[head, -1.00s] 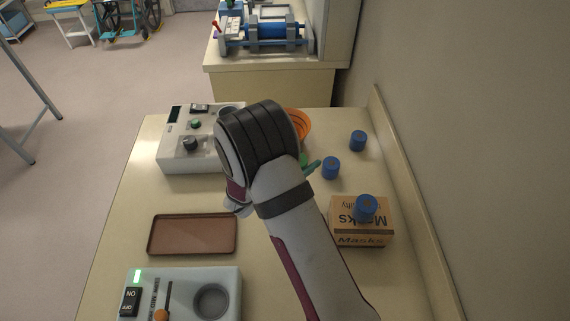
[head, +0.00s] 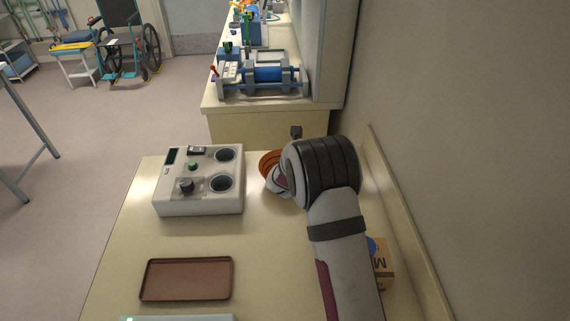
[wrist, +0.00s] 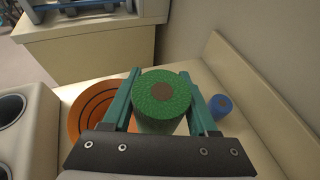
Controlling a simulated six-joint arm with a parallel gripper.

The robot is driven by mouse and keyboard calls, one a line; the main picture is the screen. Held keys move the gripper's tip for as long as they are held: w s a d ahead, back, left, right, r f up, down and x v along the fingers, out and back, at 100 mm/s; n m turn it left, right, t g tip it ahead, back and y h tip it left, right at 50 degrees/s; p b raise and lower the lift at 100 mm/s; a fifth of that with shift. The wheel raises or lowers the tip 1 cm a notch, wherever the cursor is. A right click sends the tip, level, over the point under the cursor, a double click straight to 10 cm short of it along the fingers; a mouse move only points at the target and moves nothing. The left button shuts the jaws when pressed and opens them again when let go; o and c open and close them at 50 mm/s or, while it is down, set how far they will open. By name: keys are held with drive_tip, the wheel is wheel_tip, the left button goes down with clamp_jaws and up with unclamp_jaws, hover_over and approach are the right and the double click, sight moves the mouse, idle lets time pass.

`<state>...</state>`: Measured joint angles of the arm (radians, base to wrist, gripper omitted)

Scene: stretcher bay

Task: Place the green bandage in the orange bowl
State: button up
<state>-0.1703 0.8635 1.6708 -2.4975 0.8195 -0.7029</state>
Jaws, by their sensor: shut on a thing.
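The orange bowl (wrist: 88,112) lies just left of the bandage in the wrist view, partly covered by the left finger. In the head view the bowl (head: 268,163) shows only its left part, because my arm covers the rest. The fingers and the bandage are hidden behind my arm in the head view.
A blue roll (wrist: 220,106) stands right of the right finger. A grey-white device (head: 198,182) with two round wells stands left of the bowl. A brown tray (head: 186,280) lies nearer. A cardboard box (head: 384,268) sits at right beside the wall, partly hidden.

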drive_tip(key=w+a+f, duration=0.1)
drive_tip(key=a+f, duration=0.1)
drive_tip(key=w+a+f, duration=0.1)
drive_tip(key=a+f, duration=0.1)
drive_tip(key=f, duration=0.1)
drive_tip(key=a+f, duration=0.1)
drive_tip(key=f, duration=0.1)
drive_tip(key=shift+w+a+f, duration=0.35)
drive_tip(key=shift+w+a, duration=0.05)
drive_tip(key=shift+f, duration=0.1)
drive_tip(key=shift+f, duration=0.2)
drive_tip(key=shift+f, duration=0.4)
drive_tip(key=o, duration=1.4)
